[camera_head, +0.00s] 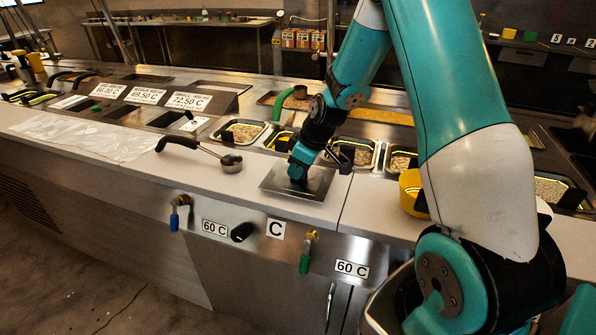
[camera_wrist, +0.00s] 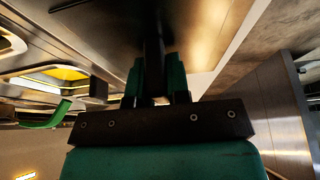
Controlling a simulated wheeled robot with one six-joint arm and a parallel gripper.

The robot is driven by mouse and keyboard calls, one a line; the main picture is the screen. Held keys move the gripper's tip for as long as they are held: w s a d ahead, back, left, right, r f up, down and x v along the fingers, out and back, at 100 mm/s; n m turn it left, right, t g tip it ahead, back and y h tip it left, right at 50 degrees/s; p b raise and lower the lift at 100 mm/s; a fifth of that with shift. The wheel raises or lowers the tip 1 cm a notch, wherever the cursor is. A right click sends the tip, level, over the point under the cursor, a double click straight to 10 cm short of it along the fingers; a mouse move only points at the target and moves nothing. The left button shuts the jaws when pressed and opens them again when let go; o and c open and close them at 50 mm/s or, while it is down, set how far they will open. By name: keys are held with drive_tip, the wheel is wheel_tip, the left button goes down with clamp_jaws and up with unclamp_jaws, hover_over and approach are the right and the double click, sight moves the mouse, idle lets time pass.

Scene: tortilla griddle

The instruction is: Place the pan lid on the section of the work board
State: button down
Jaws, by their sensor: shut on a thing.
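The pan lid (camera_head: 316,186) is a flat, square, grey metal plate near the front edge of the work board. My gripper (camera_head: 298,182) points down at its middle and is shut on its handle. In the wrist view, my gripper's green fingers (camera_wrist: 156,82) close around the dark handle, and the lid's brownish metal underside or top face (camera_wrist: 205,38) fills the upper middle. The pale work board (camera_head: 220,189) runs along the counter front. I cannot tell whether the lid touches the board or hovers just above it. The handle is mostly hidden by the fingers.
A ladle (camera_head: 231,162) with a black handle lies on the board left of the lid. Food trays (camera_head: 243,132) line the back edge, and a yellow container (camera_head: 411,190) stands to the right. A crumpled clear sheet (camera_head: 85,136) covers the board at left. Valves (camera_head: 305,262) stick out below.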

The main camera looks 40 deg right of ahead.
drive_tip(key=shift+f, duration=0.7)
drive_tip(key=shift+f, duration=0.1)
drive_tip(key=c, duration=1.1)
unclamp_jaws()
